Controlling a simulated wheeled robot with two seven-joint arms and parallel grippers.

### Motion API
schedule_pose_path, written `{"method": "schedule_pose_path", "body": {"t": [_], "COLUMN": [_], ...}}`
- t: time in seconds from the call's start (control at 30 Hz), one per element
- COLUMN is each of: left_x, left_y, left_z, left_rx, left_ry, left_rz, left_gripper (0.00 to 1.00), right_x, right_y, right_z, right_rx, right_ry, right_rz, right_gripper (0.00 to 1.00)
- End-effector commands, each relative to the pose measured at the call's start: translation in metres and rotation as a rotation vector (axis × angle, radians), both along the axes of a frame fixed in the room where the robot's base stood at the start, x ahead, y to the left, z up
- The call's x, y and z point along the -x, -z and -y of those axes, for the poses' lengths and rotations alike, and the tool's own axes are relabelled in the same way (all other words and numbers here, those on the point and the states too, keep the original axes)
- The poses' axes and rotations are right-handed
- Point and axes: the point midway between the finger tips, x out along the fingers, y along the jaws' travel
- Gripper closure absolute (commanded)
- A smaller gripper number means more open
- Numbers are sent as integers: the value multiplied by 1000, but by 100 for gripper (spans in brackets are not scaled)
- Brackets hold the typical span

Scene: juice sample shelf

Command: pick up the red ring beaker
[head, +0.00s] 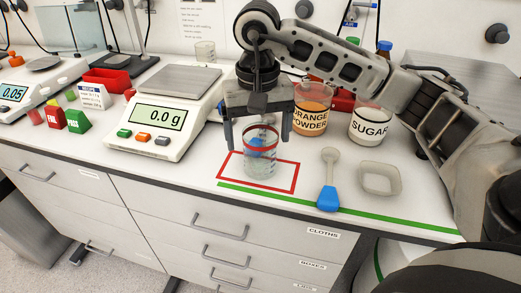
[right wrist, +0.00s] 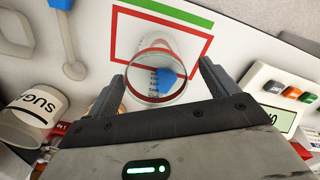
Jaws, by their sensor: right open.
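The red ring beaker (head: 260,163) is clear glass with a red band near its rim and something blue showing through it. It stands upright inside a red square outline (head: 293,178) on the bench. My right gripper (head: 258,143) points down over it, open, with one finger on each side of the beaker's upper part. In the right wrist view the beaker (right wrist: 158,62) sits between the two spread finger tips (right wrist: 163,76). I cannot tell whether either finger touches the glass. My left gripper is not in view.
A scale (head: 172,112) reading 0.0 g stands left of the beaker. The orange powder jar (head: 309,117) and sugar jar (head: 370,126) stand behind right. A blue-handled spoon (head: 329,185) and a shallow dish (head: 380,179) lie to the right. A green line (head: 400,222) runs along the front edge.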

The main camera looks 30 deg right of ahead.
Motion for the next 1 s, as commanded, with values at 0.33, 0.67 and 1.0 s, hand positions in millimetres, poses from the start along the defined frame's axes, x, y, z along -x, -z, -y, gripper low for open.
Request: {"method": "schedule_pose_path", "body": {"t": [0.33,0.67,1.0], "left_x": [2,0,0], "left_y": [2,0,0], "left_z": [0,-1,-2], "left_rx": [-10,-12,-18], "left_ry": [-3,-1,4], "left_rz": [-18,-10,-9], "left_gripper": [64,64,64], "right_x": [3,3,3], "right_y": [44,45,44], "right_z": [4,4,4], "right_rx": [-1,0,0], "right_ry": [0,0,0], "right_rz": [-2,-1,0], "right_gripper": [14,39,64]}}
